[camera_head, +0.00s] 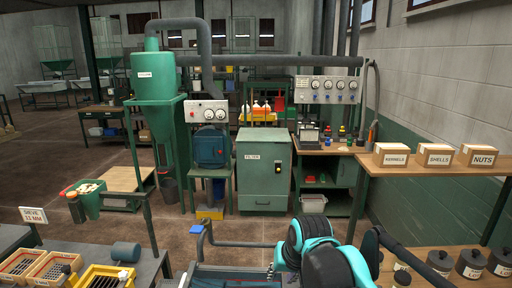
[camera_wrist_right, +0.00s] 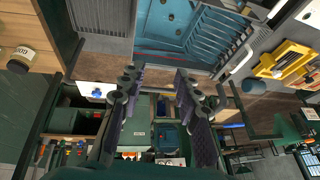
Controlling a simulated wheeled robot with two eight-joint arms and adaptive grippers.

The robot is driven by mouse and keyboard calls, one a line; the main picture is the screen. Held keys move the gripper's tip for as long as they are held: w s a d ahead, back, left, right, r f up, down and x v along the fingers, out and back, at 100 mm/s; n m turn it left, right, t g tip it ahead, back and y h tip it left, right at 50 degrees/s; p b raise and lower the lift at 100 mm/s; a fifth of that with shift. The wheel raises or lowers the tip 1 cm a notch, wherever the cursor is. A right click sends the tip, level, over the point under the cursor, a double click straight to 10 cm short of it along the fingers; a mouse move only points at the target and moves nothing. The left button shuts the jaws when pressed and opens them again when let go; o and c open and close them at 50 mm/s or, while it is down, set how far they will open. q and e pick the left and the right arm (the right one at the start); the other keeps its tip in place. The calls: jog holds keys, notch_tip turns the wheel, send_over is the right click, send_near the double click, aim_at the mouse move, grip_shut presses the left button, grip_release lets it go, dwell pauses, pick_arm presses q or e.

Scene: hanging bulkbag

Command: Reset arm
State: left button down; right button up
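My right arm, teal and black, rises at the bottom right of centre in the head view. Its right gripper (camera_head: 273,269) shows there only as a small dark part beside the arm, largely hidden. In the right wrist view the right gripper (camera_wrist_right: 156,74) has its two dark fingers spread well apart, with nothing between them. Beyond the fingers, that view shows a blue slatted tray (camera_wrist_right: 185,35) and benches at a tilted, turned angle. My left gripper is in neither view.
A sieve bench (camera_head: 150,267) stands at the lower left, trays on it. A wooden shelf (camera_head: 420,166) with labelled boxes and a lower shelf with dark jars (camera_head: 470,262) are at the right. The green filter cabinet (camera_head: 264,180) stands ahead, with brown floor (camera_head: 190,228) open before it.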

jog(key=s+d+f+t+b, duration=0.1)
jog(key=s+d+f, duration=0.4)
jog(key=s, duration=0.3)
jog(key=s+d+f+t+h+b, duration=0.1)
jog(key=s+d+f, duration=0.5)
jog(key=s+f, duration=0.2)
jog(key=shift+s+h+b, duration=0.25)
jog(key=shift+h+b, duration=0.05)
jog(key=shift+b, duration=0.05)
